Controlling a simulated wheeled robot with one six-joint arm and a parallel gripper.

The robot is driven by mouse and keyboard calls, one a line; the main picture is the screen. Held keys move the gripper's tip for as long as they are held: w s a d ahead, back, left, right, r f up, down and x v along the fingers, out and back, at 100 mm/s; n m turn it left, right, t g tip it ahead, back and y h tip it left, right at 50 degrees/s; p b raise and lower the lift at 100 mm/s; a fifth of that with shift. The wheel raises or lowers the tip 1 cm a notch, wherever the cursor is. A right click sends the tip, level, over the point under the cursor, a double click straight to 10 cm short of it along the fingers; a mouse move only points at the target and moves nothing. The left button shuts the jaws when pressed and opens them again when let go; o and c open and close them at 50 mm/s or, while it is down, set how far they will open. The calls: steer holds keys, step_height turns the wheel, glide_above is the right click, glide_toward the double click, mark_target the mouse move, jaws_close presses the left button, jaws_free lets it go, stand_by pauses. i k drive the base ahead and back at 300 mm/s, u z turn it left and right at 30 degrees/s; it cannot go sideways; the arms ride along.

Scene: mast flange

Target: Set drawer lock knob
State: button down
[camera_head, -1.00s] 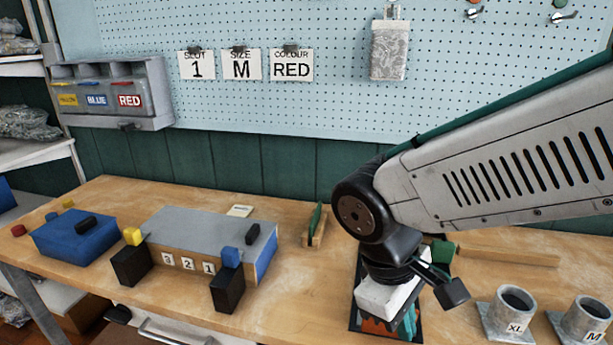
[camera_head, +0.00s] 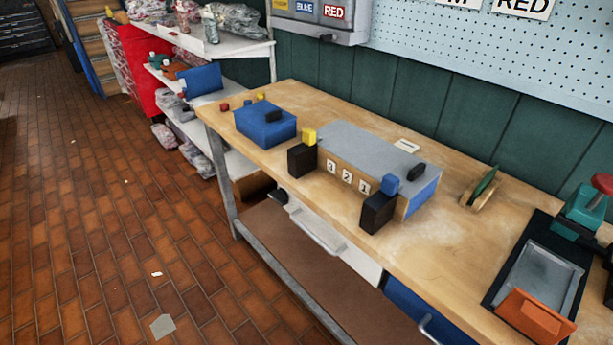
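Under the bench's front edge is a white drawer front (camera_head: 345,256) with a bar handle (camera_head: 318,232). A small dark part (camera_head: 279,195) sits at its left end; it may be the lock knob, but it is too small for me to tell its shape or setting. To the right is a blue drawer front (camera_head: 412,308) with its own handle (camera_head: 430,328), partly cut off by the bottom edge. My gripper is not in this view.
On the wooden bench (camera_head: 445,245) stand a blue block (camera_head: 265,124), a grey-topped box (camera_head: 365,148) numbered 3, 2, 1, and a dark tray (camera_head: 500,270) with an orange piece (camera_head: 536,318). A teal device (camera_head: 583,210) is at right. The brick floor (camera_head: 120,240) in front looks mostly clear.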

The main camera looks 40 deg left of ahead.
mark_target(280, 197)
steer(key=u, duration=0.35)
steer(key=k, duration=0.1)
steer(key=u, duration=1.6)
steer(key=i, duration=1)
steer(key=z, duration=0.55)
